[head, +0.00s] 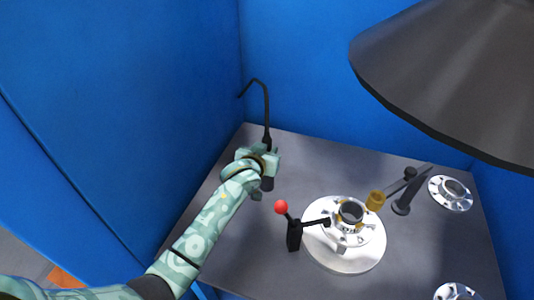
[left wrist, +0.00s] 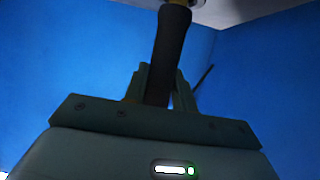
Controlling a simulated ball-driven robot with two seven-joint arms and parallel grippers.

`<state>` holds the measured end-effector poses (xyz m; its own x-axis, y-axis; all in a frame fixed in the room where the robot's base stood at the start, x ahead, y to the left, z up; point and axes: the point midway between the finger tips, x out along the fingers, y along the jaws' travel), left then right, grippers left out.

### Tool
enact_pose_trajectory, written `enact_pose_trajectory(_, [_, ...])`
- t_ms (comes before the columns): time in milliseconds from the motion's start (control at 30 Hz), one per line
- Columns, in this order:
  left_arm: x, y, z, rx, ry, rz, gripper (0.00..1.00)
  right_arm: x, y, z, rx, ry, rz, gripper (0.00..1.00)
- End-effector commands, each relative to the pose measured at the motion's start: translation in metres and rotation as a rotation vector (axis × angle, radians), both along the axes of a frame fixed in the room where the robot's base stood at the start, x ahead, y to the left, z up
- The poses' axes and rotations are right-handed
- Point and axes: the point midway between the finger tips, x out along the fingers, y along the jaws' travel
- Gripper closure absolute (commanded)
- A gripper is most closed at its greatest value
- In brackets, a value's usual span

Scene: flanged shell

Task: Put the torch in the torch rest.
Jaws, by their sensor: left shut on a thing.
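My left gripper (head: 268,160) is shut on the black handle of the torch, above the left back part of the table. A thin dark bent length (head: 264,98) rises from the gripper and hooks over to the left at its top. A dark end (head: 267,184) shows below the gripper. In the left wrist view the dark torch handle (left wrist: 168,50) stands between the fingers, with a brass-coloured bit at the top edge. A dark tilted stand (head: 404,204) with a brass-coloured cup (head: 375,200) beside it stands at the right, apart from the gripper; it looks like the torch rest. My right gripper is not in view.
A flanged shell (head: 350,213) sits on a round pale turntable (head: 352,262). A black clamp (head: 294,235) with a red ball lever (head: 281,207) stands at its left. Loose flanges lie at the right (head: 438,197) and front right (head: 457,292). A dark hood (head: 450,70) hangs above. Blue walls enclose the table.

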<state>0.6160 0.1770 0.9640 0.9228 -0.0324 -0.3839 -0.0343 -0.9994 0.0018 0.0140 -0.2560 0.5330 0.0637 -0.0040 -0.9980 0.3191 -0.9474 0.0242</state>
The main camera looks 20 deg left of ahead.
Motion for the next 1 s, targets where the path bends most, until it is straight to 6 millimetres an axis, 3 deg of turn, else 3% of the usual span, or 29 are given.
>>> enact_pose_trajectory(300, [0.0, 0.0, -0.001, 0.0, -0.002, 0.0, 1.0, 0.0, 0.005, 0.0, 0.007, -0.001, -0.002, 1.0])
enact_pose_trajectory(333, [0.0, 0.0, -0.002, 0.001, 0.0, 0.0, 0.71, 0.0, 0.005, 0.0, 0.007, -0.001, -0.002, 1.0])
enact_pose_trajectory(400, [0.0, 0.0, -0.001, 0.001, -0.001, 0.0, 0.52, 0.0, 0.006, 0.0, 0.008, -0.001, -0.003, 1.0])
enact_pose_trajectory(767, [-0.002, 0.0, 0.004, 0.0, -0.001, 0.0, 0.52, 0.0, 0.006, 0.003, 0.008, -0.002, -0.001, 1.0])
enact_pose_trajectory(1000, [-0.047, 0.001, 0.025, 0.0, -0.001, 0.0, 0.52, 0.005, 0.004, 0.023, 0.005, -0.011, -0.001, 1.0])
